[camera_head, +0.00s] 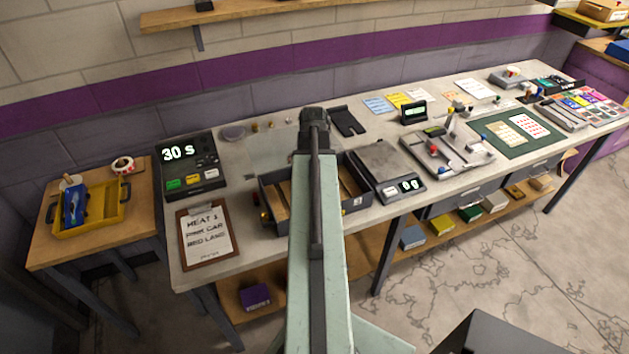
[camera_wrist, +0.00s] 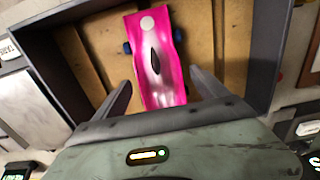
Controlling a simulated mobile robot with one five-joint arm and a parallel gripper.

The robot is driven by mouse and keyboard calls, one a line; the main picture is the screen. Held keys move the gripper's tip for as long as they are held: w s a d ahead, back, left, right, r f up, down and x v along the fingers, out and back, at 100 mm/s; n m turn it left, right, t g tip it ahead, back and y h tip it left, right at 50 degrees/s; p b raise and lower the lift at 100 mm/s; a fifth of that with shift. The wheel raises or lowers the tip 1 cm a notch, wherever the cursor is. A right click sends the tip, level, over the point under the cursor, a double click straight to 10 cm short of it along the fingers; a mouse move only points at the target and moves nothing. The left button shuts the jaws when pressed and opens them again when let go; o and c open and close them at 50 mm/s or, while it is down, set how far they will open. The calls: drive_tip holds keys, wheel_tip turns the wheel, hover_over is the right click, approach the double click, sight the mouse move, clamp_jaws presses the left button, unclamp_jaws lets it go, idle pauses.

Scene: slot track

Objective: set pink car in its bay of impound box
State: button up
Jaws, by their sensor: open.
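The pink car (camera_wrist: 157,60) lies inside the impound box, a dark grey box with a wooden interior; its grey wall (camera_wrist: 45,62) shows in the wrist view. The car has a white round spot, a dark oval and blue wheels. It lies lengthwise between the fingers of my gripper (camera_wrist: 162,92), which is open, with a finger on each side. I cannot tell whether the fingers touch it. The car's near end is hidden by my gripper's body. In the head view the impound box (camera_head: 272,208) stands on the bench, partly behind my arm, which hides the car.
A scale (camera_head: 384,170) stands close to the box on the right. A clipboard (camera_head: 207,235) lies on the left, below a timer (camera_head: 187,165) reading 30 s. A grey tray with pegs (camera_head: 447,152) stands farther right. A yellow tray (camera_head: 90,207) sits on the side table.

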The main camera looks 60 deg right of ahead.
wheel_tip(320, 180, up, 12)
drive_tip(key=p, duration=1.1)
drive_tip(key=shift+f, duration=0.1)
drive_tip(key=w+a+n, duration=0.4)
drive_tip(key=w+a, duration=1.3)
drive_tip(key=a, duration=0.5)
drive_tip(key=w+a+n, duration=0.1)
drive_tip(key=w+a, duration=0.1)
drive_tip(key=a, duration=1.1)
drive_tip(key=w+a+n, duration=0.2)
drive_tip(key=a, duration=1.2)
drive_tip(key=shift+w+a, duration=0.2)
drive_tip(key=shift+w, duration=0.2)
drive_tip(key=shift+f, duration=0.1)
